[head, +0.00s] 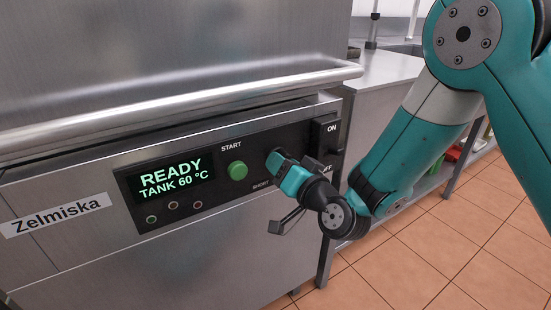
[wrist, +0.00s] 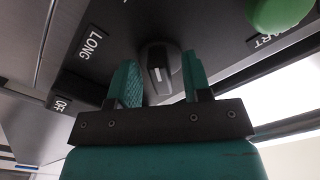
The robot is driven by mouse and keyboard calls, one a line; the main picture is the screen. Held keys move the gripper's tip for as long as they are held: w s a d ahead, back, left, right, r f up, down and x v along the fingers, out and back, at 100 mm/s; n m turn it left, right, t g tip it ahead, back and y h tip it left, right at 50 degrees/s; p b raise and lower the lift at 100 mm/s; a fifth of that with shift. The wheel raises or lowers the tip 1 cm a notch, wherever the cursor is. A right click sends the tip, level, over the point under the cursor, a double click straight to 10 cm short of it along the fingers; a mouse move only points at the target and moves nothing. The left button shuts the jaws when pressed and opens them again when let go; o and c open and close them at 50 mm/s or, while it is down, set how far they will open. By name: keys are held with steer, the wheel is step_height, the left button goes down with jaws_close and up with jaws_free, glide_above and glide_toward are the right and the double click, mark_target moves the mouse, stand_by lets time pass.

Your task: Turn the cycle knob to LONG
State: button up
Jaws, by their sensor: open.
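The cycle knob (wrist: 160,60) is dark and round with a grip bar and a light mark in the wrist view. The LONG label (wrist: 90,45) is to its left there. In the head view my gripper hides the knob, and the SHORT label (head: 261,187) shows just left of the gripper. My gripper (wrist: 159,66) is open, with one teal finger on each side of the knob; I cannot tell whether either touches it. In the head view my gripper (head: 279,165) is at the dark control panel.
The green START button (head: 238,170) and the display (head: 173,179) reading READY, TANK 60 °C are left of my gripper. The ON/OFF switch (head: 326,136) is close on its right. A long bar handle (head: 180,107) runs above the panel. Tiled floor (head: 430,255) lies open at right.

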jaws_close()
steer(key=shift+n, duration=0.4)
steer(key=shift+w+d+f+n+b, duration=0.1)
steer(key=shift+d+n+b, duration=0.05)
steer(key=shift+n+b, duration=2.8)
steer(key=shift+w+d+n+b, duration=0.1)
steer(key=shift+n+b, duration=2.05)
steer(key=shift+n, duration=1.5)
